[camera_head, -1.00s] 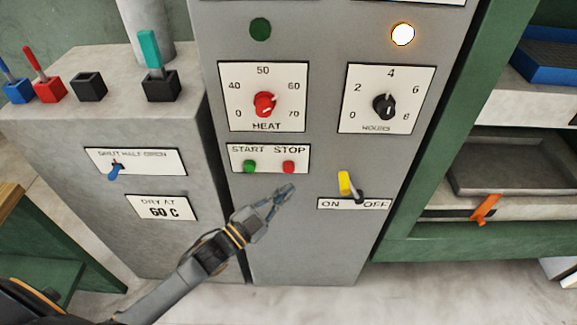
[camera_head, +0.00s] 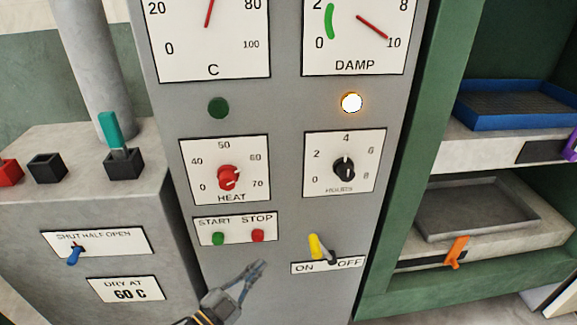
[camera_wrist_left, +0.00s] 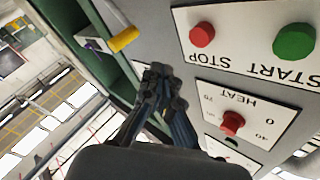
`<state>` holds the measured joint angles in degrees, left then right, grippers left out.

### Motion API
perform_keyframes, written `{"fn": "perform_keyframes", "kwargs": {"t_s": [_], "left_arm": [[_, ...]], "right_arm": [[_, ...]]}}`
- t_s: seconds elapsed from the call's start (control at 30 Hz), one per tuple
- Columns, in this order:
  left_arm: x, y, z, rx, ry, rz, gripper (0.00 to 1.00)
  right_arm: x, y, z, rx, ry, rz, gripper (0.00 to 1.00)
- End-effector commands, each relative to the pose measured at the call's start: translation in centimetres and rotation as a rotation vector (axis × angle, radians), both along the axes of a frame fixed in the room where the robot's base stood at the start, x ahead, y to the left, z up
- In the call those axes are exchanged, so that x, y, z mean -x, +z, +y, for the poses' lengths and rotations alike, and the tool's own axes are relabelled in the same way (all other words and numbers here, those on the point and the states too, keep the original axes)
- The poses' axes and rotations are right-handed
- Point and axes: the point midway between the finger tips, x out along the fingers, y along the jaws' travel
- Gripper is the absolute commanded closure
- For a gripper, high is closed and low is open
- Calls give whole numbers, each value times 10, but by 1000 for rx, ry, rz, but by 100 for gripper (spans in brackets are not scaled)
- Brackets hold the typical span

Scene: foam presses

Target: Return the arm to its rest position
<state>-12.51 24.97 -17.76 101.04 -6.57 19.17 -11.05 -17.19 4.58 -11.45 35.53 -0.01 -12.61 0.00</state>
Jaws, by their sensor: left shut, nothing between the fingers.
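My left gripper (camera_head: 248,279) is shut and empty in the head view. It is in front of the grey control panel (camera_head: 290,225), below the START and STOP buttons and left of the yellow ON/OFF switch (camera_head: 315,246). In the left wrist view the closed fingers (camera_wrist_left: 162,80) point toward the panel, apart from the red stop button (camera_wrist_left: 202,35) and the yellow switch handle (camera_wrist_left: 123,39). My right gripper is in neither view.
The panel carries a red heat knob (camera_head: 228,177), a black hours knob (camera_head: 344,168) and a lit lamp (camera_head: 351,102). A grey cabinet (camera_head: 110,210) with levers stands at left. Green shelving at right holds a blue tray (camera_head: 470,121) and a grey tray (camera_head: 425,218).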

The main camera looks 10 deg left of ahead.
Motion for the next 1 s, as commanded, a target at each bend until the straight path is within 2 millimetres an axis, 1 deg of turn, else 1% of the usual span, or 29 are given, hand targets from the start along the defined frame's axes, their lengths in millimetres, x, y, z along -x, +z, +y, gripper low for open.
{"fn": "perform_keyframes", "kwargs": {"t_s": [0.07, 0.13, 0.17, 0.27, 0.3, 0.33, 0.37, 0.4, 0.47, 0.5, 0.57, 0.6, 0.67, 0.7, 0.77, 0.8, 0.87, 0.9, 0.97, 1.0], "left_arm": [[-1, -5, 1, -1, 6, 11, 100], [-2, -20, 6, -2, 24, 49, 100], [-2, -31, 9, -2, 36, 76, 100], [-1, -85, 25, -5, 97, 207, 100], [2, -113, 33, -6, 128, 273, 100], [6, -134, 39, -6, 153, 326, 100], [11, -156, 45, -7, 178, 382, 100], [19, -185, 53, -7, 210, 455, 100], [36, -227, 63, -7, 258, 564, 100], [50, -254, 70, -6, 289, 636, 100], [74, -293, 78, -7, 334, 744, 100], [92, -318, 83, -7, 364, 815, 100], [122, -353, 88, -7, 407, 924, 100], [144, -374, 91, -7, 436, 996, 100], [179, -404, 94, -8, 476, 1101, 100], [205, -422, 95, -11, 503, 1172, 100], [243, -446, 95, -13, 541, 1276, 100], [269, -459, 95, -16, 564, 1341, 100], [306, -475, 93, -19, 596, 1431, 100], [328, -482, 91, -22, 615, 1484, 100]], "right_arm": [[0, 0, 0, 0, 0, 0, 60], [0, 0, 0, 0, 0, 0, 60], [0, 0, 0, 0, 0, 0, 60], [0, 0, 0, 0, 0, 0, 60], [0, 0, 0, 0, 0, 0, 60], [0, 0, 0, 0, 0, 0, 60], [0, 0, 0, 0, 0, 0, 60], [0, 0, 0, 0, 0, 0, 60], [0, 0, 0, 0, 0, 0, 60], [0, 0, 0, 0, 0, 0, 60], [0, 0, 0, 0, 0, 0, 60], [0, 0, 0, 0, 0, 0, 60], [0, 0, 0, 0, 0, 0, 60], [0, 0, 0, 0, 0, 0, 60], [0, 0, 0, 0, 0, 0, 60], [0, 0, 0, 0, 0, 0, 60], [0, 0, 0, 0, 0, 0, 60], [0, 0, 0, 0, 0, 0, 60], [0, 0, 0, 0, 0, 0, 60], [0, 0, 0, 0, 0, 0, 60]]}}
